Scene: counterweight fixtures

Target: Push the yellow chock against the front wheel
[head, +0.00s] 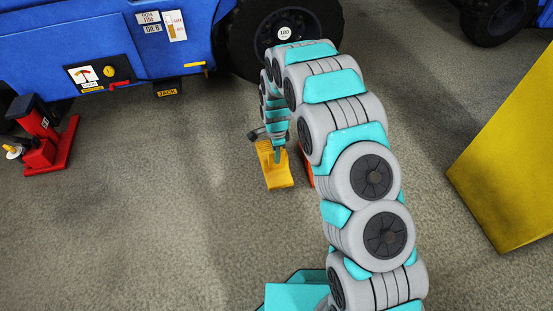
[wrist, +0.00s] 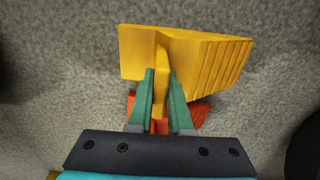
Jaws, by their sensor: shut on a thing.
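The yellow chock (head: 275,177) is on the grey floor below the blue vehicle's dark wheel (head: 318,22), with a gap of floor between them in the head view. I take this wheel as the front wheel; my arm covers its lower part. In the wrist view the yellow chock (wrist: 205,58) shows a ribbed sloping face on the right and an upright grip. My gripper (wrist: 161,78) is shut on that grip, one green finger on each side. In the head view my gripper (head: 278,154) is at the chock's top, partly hidden by my arm.
An orange object (head: 307,172) is close beside the chock, mostly hidden; orange also shows below it in the wrist view (wrist: 194,112). A red jack (head: 42,140) stands at left. A large yellow block (head: 510,150) is at right. Floor left of the chock is clear.

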